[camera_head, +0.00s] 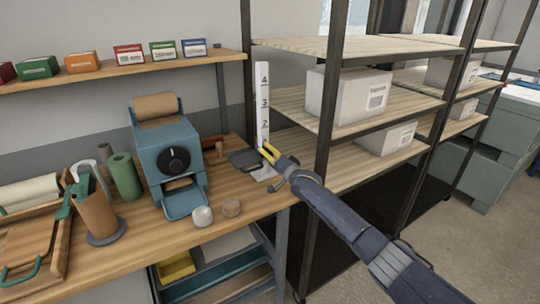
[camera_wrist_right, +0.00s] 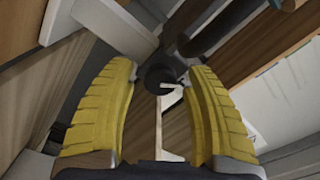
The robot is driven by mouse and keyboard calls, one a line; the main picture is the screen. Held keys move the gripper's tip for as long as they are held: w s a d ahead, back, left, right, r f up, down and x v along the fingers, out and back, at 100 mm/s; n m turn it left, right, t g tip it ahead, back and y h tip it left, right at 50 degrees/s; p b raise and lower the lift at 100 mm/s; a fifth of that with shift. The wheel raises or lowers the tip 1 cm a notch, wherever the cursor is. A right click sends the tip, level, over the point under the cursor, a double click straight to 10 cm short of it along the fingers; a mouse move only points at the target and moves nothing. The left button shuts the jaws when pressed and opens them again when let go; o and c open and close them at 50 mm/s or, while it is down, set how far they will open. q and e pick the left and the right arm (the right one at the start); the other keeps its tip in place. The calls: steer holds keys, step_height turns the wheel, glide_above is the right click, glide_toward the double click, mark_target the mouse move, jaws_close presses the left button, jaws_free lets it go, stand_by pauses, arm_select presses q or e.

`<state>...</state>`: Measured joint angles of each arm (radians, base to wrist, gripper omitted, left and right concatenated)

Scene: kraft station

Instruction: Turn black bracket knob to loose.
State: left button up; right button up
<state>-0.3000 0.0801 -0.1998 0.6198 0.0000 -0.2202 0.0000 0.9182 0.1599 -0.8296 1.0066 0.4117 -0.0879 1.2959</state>
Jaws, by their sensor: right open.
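My right gripper (camera_head: 268,152) reaches in from the right, at the white numbered upright (camera_head: 262,95) by the bench's right end. In the right wrist view its yellow fingers (camera_wrist_right: 164,105) are apart. A small round black knob (camera_wrist_right: 159,78) with a white pointer shows between and beyond the fingertips; I cannot tell whether they touch it. The pointer extends to the right in that view. In the head view the gripper hides this knob. A dark flat plate (camera_head: 244,160) lies left of the upright. My left gripper is not in view.
A blue machine (camera_head: 166,150) with a larger black dial stands left on the wooden bench (camera_head: 150,239). A white ball (camera_head: 202,216) and a small wooden piece (camera_head: 232,207) sit in front. A dark shelf post (camera_head: 325,110) stands close to my right arm.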

steer(key=shift+c, duration=0.5)
jaws_close()
steer(key=n, duration=0.5)
steer(key=shift+r+n, duration=0.15)
steer(key=shift+n, duration=0.25)
steer(key=shift+o, duration=0.5)
jaws_free()
steer(key=shift+s, duration=0.1)
